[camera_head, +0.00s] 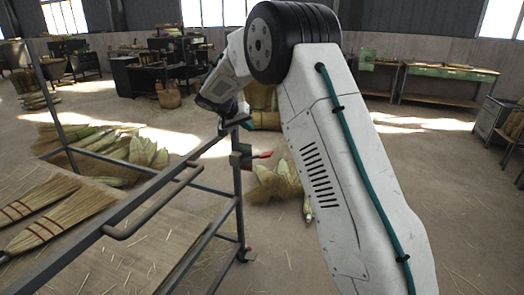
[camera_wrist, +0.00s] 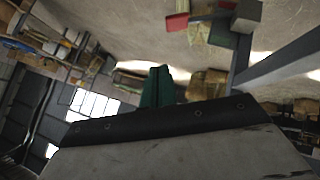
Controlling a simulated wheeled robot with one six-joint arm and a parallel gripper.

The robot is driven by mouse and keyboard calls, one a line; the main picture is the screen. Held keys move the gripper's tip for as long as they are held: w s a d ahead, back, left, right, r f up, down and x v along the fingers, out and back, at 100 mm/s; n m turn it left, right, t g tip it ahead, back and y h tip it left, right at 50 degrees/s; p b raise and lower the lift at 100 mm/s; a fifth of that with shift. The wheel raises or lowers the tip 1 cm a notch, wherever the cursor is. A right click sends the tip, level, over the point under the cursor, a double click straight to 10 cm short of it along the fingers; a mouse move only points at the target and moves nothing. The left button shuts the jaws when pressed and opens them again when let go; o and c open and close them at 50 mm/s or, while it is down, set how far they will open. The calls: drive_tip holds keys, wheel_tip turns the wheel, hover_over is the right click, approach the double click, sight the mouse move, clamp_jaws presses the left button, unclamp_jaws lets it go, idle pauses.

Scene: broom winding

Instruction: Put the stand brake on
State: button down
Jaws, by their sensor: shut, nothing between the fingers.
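The stand (camera_head: 150,190) is a dark grey tubular metal frame at the left of the head view, with a side handle bar. Near the top of its right post is a small dark bracket with a red-tipped lever (camera_head: 262,155). The red piece (camera_wrist: 177,22) also shows at the top of the wrist view, beside a green block (camera_wrist: 222,36) and a grey post end (camera_wrist: 247,14). My gripper (camera_wrist: 158,74) is shut and empty, its teal fingers apart from the red piece in that view. In the head view my wrist is above the post and the fingers are mostly hidden.
Brooms (camera_head: 50,212) lie at the left, behind or on the stand. Straw bundles (camera_head: 275,182) sit on the floor behind the post. Green workbenches (camera_head: 450,74) stand at the back right. Open floor lies to the right of my arm.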

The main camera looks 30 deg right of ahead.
drive_tip(key=w+d+f, duration=0.1)
drive_tip(key=w+f, duration=0.3)
drive_tip(key=w, duration=0.1)
drive_tip(key=shift+f+m+t+h, duration=0.3)
drive_tip(key=shift+f, duration=0.1)
hover_over(263, 156)
drive_tip(key=w, duration=0.2)
wheel_tip(263, 156, down, 7)
drive_tip(key=shift+s+a+f, duration=0.1)
drive_tip(key=shift+s+f, duration=0.05)
drive_tip(key=shift+f, duration=0.3)
drive_tip(key=shift+s+a+f, duration=0.1)
drive_tip(key=shift+s+f, duration=0.05)
drive_tip(key=shift+f, duration=0.3)
drive_tip(key=shift+s+d+f, duration=0.25)
drive_tip(key=shift+f, duration=0.4)
